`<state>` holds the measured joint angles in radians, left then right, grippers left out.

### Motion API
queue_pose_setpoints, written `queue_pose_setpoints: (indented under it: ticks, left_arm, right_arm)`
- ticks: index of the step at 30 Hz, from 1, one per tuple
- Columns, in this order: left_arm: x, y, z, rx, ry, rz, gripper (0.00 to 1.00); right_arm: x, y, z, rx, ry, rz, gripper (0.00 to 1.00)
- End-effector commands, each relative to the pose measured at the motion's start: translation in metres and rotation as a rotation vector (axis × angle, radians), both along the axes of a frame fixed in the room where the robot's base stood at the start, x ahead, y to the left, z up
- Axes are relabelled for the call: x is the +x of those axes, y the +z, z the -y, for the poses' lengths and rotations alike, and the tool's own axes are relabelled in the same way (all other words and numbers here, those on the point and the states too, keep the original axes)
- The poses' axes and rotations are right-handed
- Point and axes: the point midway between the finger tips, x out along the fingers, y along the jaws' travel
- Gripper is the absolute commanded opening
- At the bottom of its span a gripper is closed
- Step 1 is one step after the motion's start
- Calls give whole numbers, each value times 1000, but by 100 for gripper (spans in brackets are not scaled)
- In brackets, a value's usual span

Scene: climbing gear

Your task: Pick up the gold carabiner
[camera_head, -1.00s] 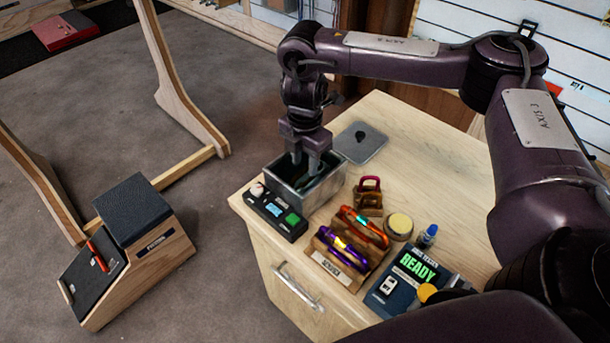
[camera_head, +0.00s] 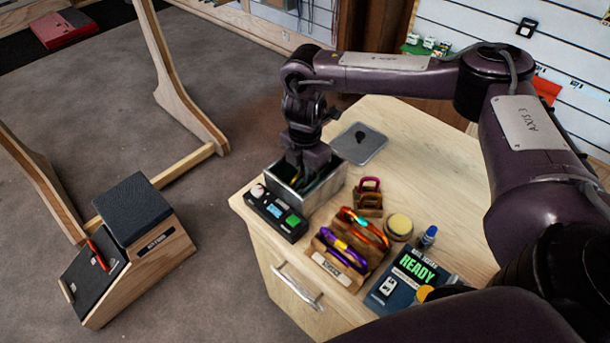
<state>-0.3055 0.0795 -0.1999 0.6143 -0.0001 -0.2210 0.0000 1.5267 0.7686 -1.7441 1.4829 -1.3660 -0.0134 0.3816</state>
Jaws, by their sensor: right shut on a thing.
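My right gripper (camera_head: 301,174) points down into an open metal bin (camera_head: 327,188) on the wooden cabinet top. Its fingertips are below the rim and partly hidden by the bin wall. A small gold-yellow bit of the gold carabiner (camera_head: 295,179) shows at the fingers, which are shut on it. Most of the carabiner is hidden in the dark bin. My left gripper is not in view.
In front of the bin is a control box (camera_head: 274,212) with a green button. A wooden rack (camera_head: 334,268) holds purple and orange carabiners. A READY device (camera_head: 406,280) stands at right. A grey lid (camera_head: 360,143) lies behind the bin.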

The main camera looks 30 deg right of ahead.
Motion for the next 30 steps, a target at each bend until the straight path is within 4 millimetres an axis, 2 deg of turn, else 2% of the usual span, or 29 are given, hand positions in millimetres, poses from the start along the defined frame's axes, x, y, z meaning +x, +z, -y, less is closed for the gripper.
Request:
queue_pose_setpoints:
  ticks: [8, 14, 17, 30]
  left_arm:
    - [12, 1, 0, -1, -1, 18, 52]
    - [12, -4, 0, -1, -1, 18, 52]
    - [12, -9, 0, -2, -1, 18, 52]
    - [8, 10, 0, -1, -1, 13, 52]
  right_arm:
    - [0, 1, 0, 0, 0, 1, 0]
    - [1, 15, 0, 1, 0, 4, 0]
    - [1, 30, 0, 2, 0, 5, 0]
    - [2, 143, 0, -2, 1, 8, 0]
